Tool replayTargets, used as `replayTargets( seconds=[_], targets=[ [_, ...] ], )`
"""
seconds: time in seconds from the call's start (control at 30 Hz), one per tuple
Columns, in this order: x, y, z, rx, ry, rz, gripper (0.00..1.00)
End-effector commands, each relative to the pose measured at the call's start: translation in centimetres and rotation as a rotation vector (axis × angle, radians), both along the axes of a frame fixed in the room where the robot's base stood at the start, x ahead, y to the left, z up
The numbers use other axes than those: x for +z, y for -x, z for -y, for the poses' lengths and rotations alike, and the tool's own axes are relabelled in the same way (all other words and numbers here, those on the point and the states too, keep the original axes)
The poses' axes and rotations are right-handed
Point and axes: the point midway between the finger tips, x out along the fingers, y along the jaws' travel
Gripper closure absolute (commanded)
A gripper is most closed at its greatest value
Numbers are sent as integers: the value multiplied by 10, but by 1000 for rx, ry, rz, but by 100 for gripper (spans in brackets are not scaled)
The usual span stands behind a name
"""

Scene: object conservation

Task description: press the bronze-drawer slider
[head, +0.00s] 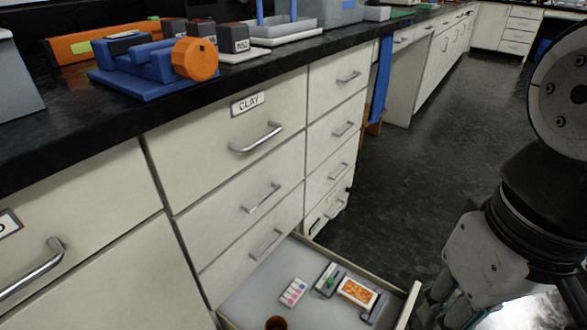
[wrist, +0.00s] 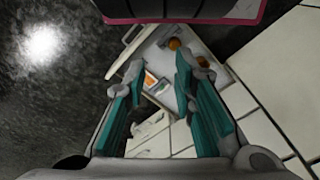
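An open drawer (head: 250,298) sticks out at the bottom of the cabinet. In it lie a dark grey device with a green part (head: 327,280), an orange panel in a white frame (head: 357,292), a white card with coloured dots (head: 293,291) and a brown round object (head: 276,324). I cannot tell which piece is the slider. The wrist view shows the drawer (wrist: 172,60) beyond my fingers, with the orange piece (wrist: 150,80) and round brown objects (wrist: 174,43). My gripper (wrist: 158,72) is open and empty, its teal fingers apart. In the head view it is partly cut off beside the drawer.
Closed drawers with metal handles (head: 262,198) stand above and beside the open one, one labelled CLAY (head: 247,103). The black counter (head: 130,108) holds a blue vise (head: 150,68) and boxes. A blue cloth (head: 381,80) hangs farther back. The dark floor (head: 420,150) is clear.

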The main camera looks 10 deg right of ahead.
Motion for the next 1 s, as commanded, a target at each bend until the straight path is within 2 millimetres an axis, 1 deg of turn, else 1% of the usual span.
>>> replayTargets(
  seconds=[0.03, 0.07, 0.17, 0.27, 0.43, 0.63, 0.83, 1.0],
  targets=[
    [0, -1, 0, -4, -2, -2, 93],
    [1, -2, -1, -10, -5, -4, 100],
    [4, -9, -4, -51, -27, -18, 100],
    [8, -22, -11, -134, -66, -44, 100],
    [15, -55, -26, -348, -143, -116, 100],
    [16, -97, -43, -624, -204, -214, 100],
    [7, -139, -58, -914, -226, -316, 100],
    [-8, -174, -68, -1171, -216, -401, 100]
  ],
)
